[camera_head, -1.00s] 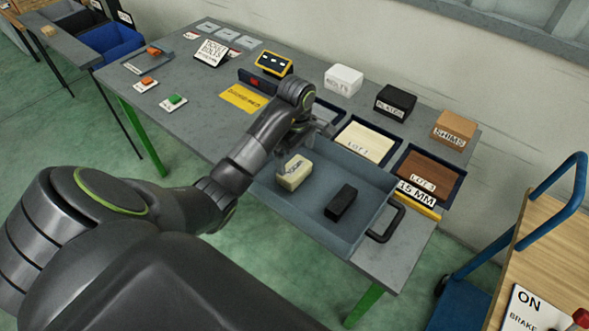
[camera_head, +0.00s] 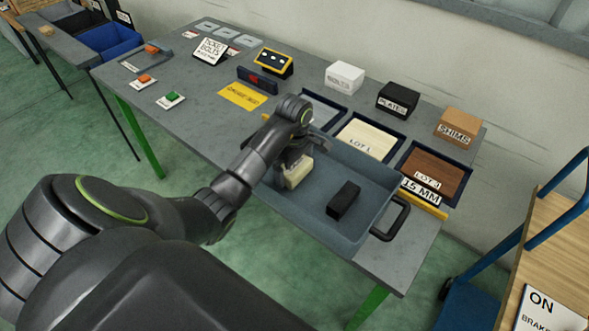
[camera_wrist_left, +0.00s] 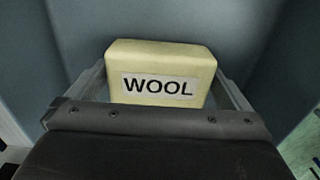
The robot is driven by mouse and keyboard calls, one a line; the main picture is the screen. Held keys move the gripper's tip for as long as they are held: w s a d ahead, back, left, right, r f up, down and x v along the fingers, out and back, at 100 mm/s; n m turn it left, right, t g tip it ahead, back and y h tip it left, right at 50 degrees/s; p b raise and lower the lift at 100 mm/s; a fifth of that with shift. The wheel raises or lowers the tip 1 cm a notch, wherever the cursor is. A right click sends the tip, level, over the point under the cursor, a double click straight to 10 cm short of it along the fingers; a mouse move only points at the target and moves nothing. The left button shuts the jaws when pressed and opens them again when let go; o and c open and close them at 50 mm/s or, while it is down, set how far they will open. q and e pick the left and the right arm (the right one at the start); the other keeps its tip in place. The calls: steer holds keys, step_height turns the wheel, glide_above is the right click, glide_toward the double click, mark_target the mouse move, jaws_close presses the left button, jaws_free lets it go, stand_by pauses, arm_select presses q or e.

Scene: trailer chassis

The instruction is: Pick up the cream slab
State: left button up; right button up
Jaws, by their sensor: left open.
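A cream block (camera_head: 299,174) labelled WOOL lies at the left end of the grey tray (camera_head: 338,226); it also fills the middle of the left wrist view (camera_wrist_left: 160,64). My left gripper (camera_head: 293,161) is over this block, pointing down into the tray. In the left wrist view its fingers (camera_wrist_left: 163,90) are open, one on each side of the block. I cannot tell whether they touch it. The gripper hides part of the block in the head view. A flat cream slab (camera_head: 366,137) labelled LOT 1 lies in a dark-edged holder behind the tray. My right gripper is out of view.
A black block (camera_head: 343,200) lies in the same tray, right of the cream one. The tray has raised walls and a black handle (camera_head: 392,219). A brown LOT 3 slab (camera_head: 433,172) and white, black and tan boxes stand behind.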

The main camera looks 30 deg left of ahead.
mark_target(295, 165)
arm_select(q)
steer(key=c, duration=0.7)
steer(key=shift+r, duration=0.1)
steer(key=shift+w+r, duration=0.1)
steer(key=shift+r, duration=0.2)
steer(key=shift+r+b, duration=0.35)
steer(key=shift+r, duration=0.35)
step_height(295, 165, up, 6)
steer(key=p, duration=0.4)
steer(key=shift+p, duration=0.4)
steer(key=shift+r+p, duration=0.7)
steer(key=shift+f, duration=0.15)
